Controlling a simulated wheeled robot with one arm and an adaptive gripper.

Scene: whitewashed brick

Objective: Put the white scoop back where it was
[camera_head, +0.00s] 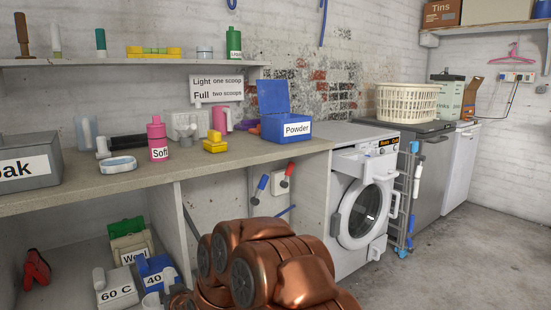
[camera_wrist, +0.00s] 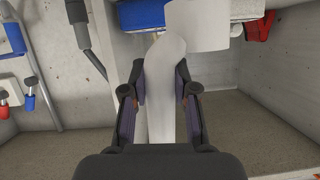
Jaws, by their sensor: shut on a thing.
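The white scoop (camera_wrist: 195,28) is in the wrist view, its cup at the top and its pale handle running down between my fingers. My gripper (camera_wrist: 163,78) is shut on the handle. In the head view, a white cup (camera_head: 152,301) that looks like the scoop shows low in the picture, left of my copper arm, in front of the lower shelf; my fingers are hidden there. The blue Powder box (camera_head: 297,129) stands on the counter with its lid up. A sign (camera_head: 216,89) above the counter reads "Light one scoop, Full two scoops".
Blue 40 (camera_head: 153,266), white 60 C (camera_head: 116,288) and green-lidded Wool (camera_head: 133,246) boxes crowd the lower shelf. A red clamp (camera_head: 36,270) is left of them. The counter (camera_head: 215,165) has bare room along its front. The washing machine (camera_head: 362,205) stands right.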

